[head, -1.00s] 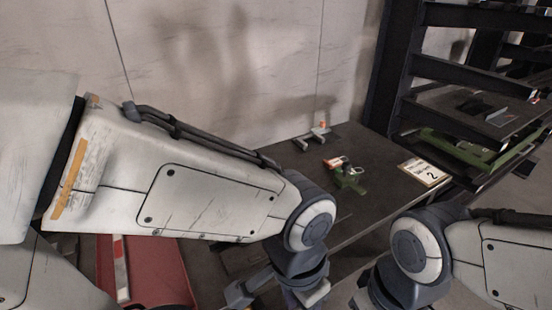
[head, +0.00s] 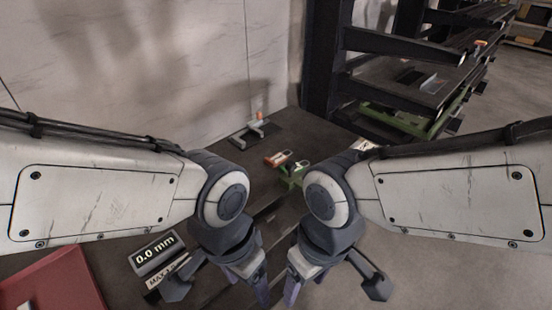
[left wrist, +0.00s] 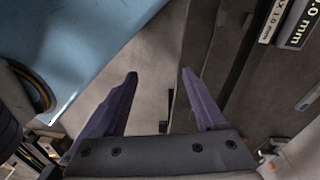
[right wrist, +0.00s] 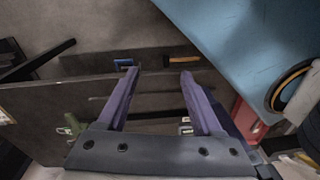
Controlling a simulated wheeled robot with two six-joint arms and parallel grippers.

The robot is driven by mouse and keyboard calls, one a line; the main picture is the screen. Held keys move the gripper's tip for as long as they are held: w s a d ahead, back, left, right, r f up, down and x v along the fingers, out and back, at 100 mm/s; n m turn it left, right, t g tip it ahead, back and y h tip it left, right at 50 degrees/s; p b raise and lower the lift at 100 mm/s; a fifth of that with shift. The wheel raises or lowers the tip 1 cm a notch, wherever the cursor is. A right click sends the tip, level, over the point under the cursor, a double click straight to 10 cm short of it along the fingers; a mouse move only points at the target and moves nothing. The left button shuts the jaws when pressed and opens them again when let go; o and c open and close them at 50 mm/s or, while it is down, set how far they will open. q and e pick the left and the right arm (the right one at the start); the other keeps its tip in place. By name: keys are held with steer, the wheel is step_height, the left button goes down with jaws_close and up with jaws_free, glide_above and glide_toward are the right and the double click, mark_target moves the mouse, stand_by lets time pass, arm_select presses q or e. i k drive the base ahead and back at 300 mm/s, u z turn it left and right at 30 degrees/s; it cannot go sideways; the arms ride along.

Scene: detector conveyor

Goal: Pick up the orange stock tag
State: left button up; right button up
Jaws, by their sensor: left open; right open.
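I cannot single out the orange stock tag for sure. A small orange-red and white piece (head: 277,159) lies on the dark bench in the head view, beyond my grippers. Another small orange piece (head: 260,116) sits at a grey bracket (head: 252,131) further back. My left gripper (head: 248,280) is open and empty, low in the middle; its spread fingers show in the left wrist view (left wrist: 160,75). My right gripper (head: 298,280) is open and empty beside it; its fingers show in the right wrist view (right wrist: 160,76) with bench edges beyond them.
A green piece (head: 292,175) lies beside the orange-red one, partly hidden by my right arm. A "0.0 mm" display (head: 156,253) and a red tray (head: 50,285) are at lower left. A dark rack (head: 400,85) stands at upper right, with open floor in front.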

mark_target(275, 160)
steer(key=z, duration=0.65)
steer(key=k, duration=0.8)
steer(key=z, duration=0.65)
steer(key=k, duration=0.35)
steer(key=z, duration=0.55)
steer(key=i, duration=1.85)
steer(key=u, duration=0.8)
steer(key=i, duration=1.25)
steer(key=u, duration=1.75)
steer(key=i, duration=0.85)
steer(key=u, duration=0.8)
